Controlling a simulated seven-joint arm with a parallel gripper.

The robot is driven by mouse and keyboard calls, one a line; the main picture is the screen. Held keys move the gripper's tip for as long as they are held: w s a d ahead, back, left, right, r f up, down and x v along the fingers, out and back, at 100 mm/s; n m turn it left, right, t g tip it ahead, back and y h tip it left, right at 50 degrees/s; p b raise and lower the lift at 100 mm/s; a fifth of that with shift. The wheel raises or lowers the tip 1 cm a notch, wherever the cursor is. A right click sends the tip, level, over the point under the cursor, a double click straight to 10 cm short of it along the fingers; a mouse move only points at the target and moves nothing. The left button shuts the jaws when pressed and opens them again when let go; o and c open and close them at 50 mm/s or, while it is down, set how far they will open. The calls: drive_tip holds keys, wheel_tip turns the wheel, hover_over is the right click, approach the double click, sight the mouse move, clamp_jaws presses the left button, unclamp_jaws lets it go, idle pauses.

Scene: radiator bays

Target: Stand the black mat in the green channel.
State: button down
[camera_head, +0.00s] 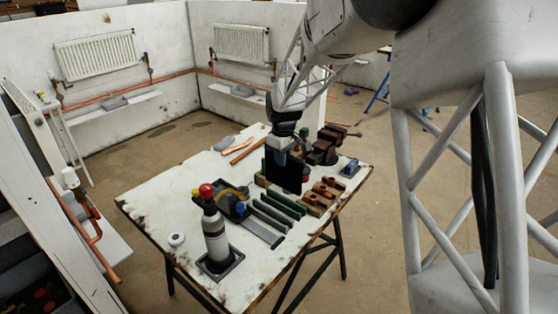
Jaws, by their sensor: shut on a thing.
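The black mat (283,175) is upright over the middle of the table, a dark flat panel. My gripper (283,150) is shut on its upper edge, with a small pale-blue patch showing just below the jaws. A dark green strip (286,202), which looks like the green channel, lies just in front of the mat among several dark grey strips (268,214). The mat's lower edge is near the strips and a wooden block; I cannot tell whether it touches or sits in anything. The inside of the green strip is too small to make out.
A grey bottle (215,235) stands in a black tray at the front left. A wooden rack with reddish parts (325,188), a vise (328,145) and a blue item (350,167) are on the right. The table's left part (160,195) is mostly clear.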

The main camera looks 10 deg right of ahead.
drive_tip(key=shift+f, duration=0.15)
hover_over(283, 187)
drive_tip(key=w, duration=0.1)
drive_tip(key=shift+f, duration=3.35)
drive_tip(key=shift+f, duration=1.2)
drive_tip(key=c, duration=1)
unclamp_jaws()
